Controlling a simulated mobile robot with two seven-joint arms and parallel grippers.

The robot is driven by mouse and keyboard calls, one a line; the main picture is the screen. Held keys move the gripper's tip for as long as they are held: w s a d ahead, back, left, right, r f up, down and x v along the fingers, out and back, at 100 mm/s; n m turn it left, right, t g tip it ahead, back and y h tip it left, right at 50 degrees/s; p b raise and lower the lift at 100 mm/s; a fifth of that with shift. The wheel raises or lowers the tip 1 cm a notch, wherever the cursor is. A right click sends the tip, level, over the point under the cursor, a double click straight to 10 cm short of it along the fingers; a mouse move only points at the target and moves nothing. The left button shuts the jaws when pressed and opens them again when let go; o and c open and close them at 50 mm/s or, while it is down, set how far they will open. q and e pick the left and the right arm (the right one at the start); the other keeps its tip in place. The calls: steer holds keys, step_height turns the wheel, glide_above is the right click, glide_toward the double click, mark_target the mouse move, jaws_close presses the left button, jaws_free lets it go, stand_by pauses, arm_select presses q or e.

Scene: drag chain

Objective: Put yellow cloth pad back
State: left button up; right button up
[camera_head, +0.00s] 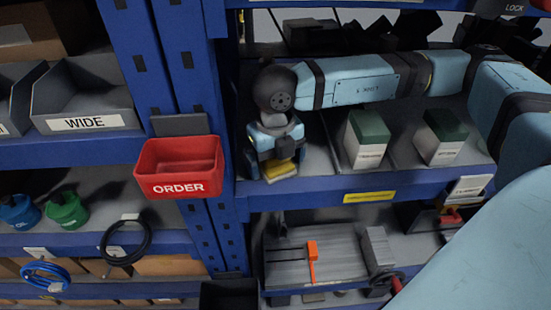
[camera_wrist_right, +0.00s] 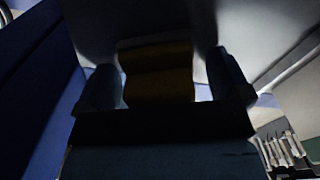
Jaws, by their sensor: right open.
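The yellow cloth pad (camera_head: 281,171) lies on the middle blue shelf, near its left end and front edge. In the right wrist view the pad (camera_wrist_right: 158,75) shows dark yellow between the two fingers. My right gripper (camera_head: 274,160) points down at the pad from above, and its body hides the pad's rear part. In the right wrist view the right gripper (camera_wrist_right: 165,80) has its fingers apart, one on each side of the pad, with narrow gaps. I cannot tell whether the pad touches the shelf fully. My left gripper is not in view.
A blue upright and a red ORDER bin (camera_head: 180,165) stand left of the gripper. Two green-topped boxes, one nearer (camera_head: 367,138) and one farther right (camera_head: 441,135), stand on the same shelf. A grey slatted tray (camera_head: 318,250) is below. My right arm spans the upper right.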

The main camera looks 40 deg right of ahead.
steer(key=shift+r+p, duration=0.3)
steer(key=shift+r, duration=0.05)
steer(key=shift+w+r, duration=0.1)
steer(key=shift+r, duration=0.15)
step_height(320, 180, up, 7)
steer(key=shift+f+b, duration=0.15)
steer(key=shift+b, duration=0.6)
